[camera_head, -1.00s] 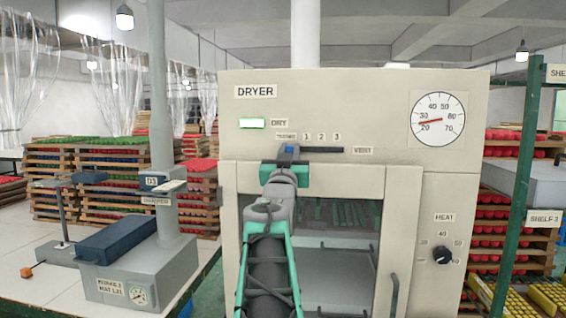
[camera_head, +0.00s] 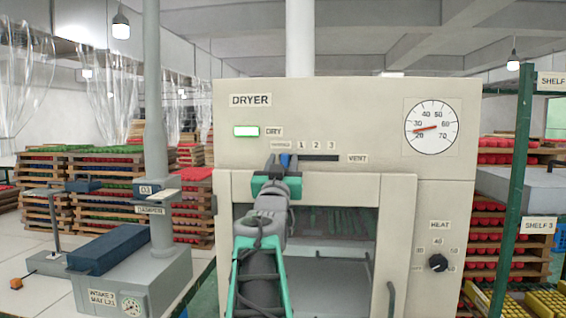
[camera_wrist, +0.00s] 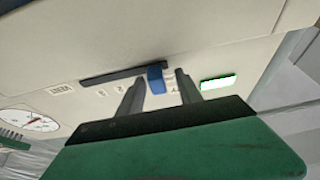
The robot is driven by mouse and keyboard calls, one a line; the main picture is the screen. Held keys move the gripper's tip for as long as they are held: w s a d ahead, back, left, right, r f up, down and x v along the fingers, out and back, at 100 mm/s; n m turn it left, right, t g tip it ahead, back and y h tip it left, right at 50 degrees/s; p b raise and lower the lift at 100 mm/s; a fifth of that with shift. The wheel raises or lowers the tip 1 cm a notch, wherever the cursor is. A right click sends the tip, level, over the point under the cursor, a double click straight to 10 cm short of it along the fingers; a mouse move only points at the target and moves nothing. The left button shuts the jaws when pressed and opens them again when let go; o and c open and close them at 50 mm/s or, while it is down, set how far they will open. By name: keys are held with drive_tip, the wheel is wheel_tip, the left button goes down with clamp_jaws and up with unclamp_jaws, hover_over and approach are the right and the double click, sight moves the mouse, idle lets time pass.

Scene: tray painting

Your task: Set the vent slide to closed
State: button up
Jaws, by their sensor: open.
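The vent slide is a dark horizontal slot (camera_head: 322,158) on the dryer's front, with a blue knob (camera_head: 284,160). The knob stands at the slot's left end, under a small label beside the marks 1, 2, 3. In the wrist view, which is turned over, the blue knob (camera_wrist: 156,80) is at the right end of the slot (camera_wrist: 110,75). My gripper (camera_head: 283,161) is open in front of the panel. In the wrist view, its fingers (camera_wrist: 158,92) are on either side of the knob, with gaps showing, and do not grip it.
The dryer (camera_head: 450,190) has a temperature dial (camera_head: 431,127), a heat knob (camera_head: 438,263) and a glazed door below the slot. A lit green-edged lamp (camera_head: 246,131) is marked DRY. A green shelf post (camera_head: 518,200) stands right; a table with a grey machine (camera_head: 140,280) stands left.

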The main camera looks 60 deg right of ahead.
drive_tip(key=b+v, duration=0.1)
drive_tip(key=v, duration=0.5)
drive_tip(key=shift+a, duration=0.25)
drive_tip(key=shift+f, duration=0.1)
